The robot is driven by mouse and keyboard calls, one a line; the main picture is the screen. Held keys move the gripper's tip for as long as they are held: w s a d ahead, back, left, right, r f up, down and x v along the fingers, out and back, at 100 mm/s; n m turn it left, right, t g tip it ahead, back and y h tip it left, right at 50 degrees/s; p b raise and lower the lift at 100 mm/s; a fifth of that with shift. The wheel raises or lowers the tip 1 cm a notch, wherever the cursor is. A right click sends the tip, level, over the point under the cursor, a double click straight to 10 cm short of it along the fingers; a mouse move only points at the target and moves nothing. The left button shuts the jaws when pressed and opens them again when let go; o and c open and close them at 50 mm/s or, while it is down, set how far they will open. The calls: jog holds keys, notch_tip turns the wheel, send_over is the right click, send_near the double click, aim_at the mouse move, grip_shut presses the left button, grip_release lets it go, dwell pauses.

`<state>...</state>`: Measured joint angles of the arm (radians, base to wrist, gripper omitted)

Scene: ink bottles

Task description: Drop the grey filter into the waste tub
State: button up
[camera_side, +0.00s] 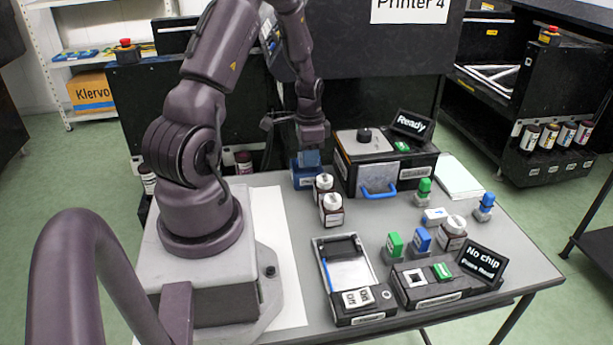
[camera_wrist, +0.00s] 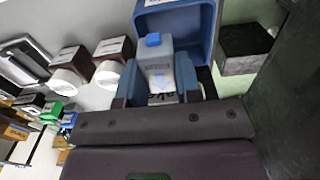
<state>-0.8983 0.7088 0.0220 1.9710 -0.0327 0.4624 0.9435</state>
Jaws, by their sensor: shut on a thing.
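My gripper (camera_side: 311,155) points down at the back of the table, right above a dark blue tub (camera_side: 303,181). In the wrist view my gripper (camera_wrist: 160,82) is shut on the grey filter (camera_wrist: 158,66), a grey block with a small blue tab on its end. The filter is in front of the open blue tub (camera_wrist: 207,18), whose rim and inner wall show behind it. I cannot tell how far the filter is above or inside the rim. In the side view the fingers largely hide the filter.
Two white-capped bottles (camera_side: 331,207) stand close in front of the tub. The black printer (camera_side: 384,163) with a blue handle is just right of it.

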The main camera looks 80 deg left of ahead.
jog(key=shift+f, duration=1.05)
jog(key=o, duration=1)
jog(key=shift+r, duration=0.1)
notch_tip(320, 180, up, 13)
jog(key=shift+f, duration=0.1)
